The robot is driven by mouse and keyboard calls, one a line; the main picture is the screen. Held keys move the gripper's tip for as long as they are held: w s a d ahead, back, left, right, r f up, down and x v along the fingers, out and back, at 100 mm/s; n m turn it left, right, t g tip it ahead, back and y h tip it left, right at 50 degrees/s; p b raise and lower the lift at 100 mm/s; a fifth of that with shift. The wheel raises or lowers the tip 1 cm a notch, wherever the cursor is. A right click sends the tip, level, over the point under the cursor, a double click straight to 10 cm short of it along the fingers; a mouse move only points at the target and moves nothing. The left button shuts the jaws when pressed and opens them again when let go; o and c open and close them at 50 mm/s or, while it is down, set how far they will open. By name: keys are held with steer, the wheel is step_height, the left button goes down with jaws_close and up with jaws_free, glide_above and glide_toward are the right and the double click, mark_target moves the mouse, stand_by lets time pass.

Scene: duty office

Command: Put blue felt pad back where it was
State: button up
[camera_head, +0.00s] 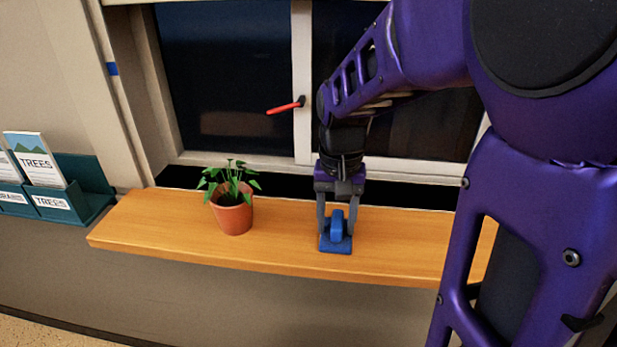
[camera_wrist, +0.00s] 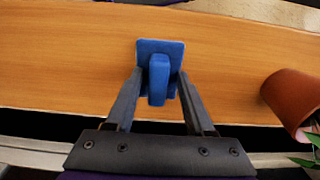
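The blue felt pad (camera_head: 336,248) lies flat on the wooden sill, right of the potted plant. It has a flat square base and a raised blue handle (camera_head: 337,226). In the wrist view the base (camera_wrist: 160,46) shows beyond the fingertips, and the handle (camera_wrist: 158,80) stands between the fingers. My gripper (camera_head: 337,232) points down over the pad with one finger on each side of the handle. In the wrist view my gripper (camera_wrist: 160,75) looks open, with small gaps between fingers and handle. The pad's underside is hidden.
A potted plant (camera_head: 234,216) stands left of the pad; its pot (camera_wrist: 292,98) is at the right in the wrist view. The wooden sill (camera_head: 290,240) is clear between them. A window with a red handle (camera_head: 286,107) is behind. A teal brochure rack (camera_head: 85,185) is far left.

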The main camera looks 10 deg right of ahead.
mark_target(336, 219)
steer(key=shift+r+p, duration=0.65)
steer(key=shift+r, duration=3.25)
